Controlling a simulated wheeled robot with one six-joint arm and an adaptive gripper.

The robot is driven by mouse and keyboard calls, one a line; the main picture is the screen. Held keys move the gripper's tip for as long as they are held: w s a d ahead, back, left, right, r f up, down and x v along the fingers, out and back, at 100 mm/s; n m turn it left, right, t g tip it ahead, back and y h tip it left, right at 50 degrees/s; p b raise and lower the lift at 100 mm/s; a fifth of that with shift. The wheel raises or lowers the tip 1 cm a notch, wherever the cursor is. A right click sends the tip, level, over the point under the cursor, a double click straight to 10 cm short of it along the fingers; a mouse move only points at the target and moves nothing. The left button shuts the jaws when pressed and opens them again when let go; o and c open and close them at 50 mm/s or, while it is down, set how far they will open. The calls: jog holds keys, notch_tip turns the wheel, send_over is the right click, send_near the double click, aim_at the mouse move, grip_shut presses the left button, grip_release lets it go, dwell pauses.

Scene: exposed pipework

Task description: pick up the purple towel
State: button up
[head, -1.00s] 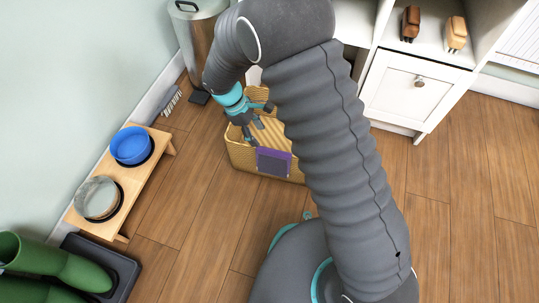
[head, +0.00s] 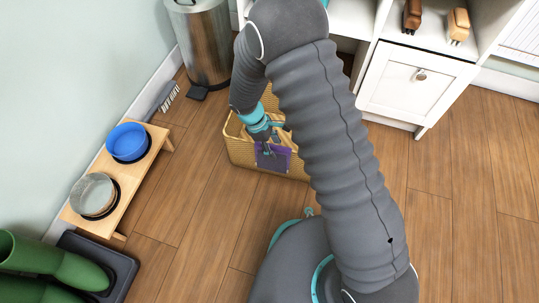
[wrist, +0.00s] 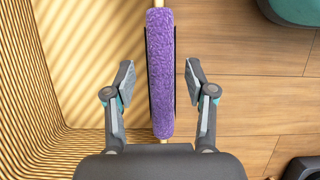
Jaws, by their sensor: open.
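The purple towel (wrist: 160,70) hangs folded over the rim of a yellow basket (head: 240,153). In the wrist view it runs as a fuzzy upright strip between my two fingers, with a gap on each side. In the head view the towel (head: 283,160) hangs on the outer front side of the basket, partly covered by my gripper (head: 268,150). My gripper, also seen in the wrist view (wrist: 160,80), is open, its fingers straddling the towel without visible contact. The basket's inside (wrist: 70,60) shows left of the towel and looks empty there.
A metal bin (head: 200,45) stands behind the basket. A wooden stand (head: 145,160) with a blue bowl (head: 128,140) and a grey bowl (head: 92,193) lies left, near green boots (head: 60,265). A white cabinet (head: 415,90) stands right.

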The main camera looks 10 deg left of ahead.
jog(key=shift+x, duration=1.4)
jog(key=shift+f+b, duration=0.25)
jog(key=shift+b, duration=0.05)
grip_shut()
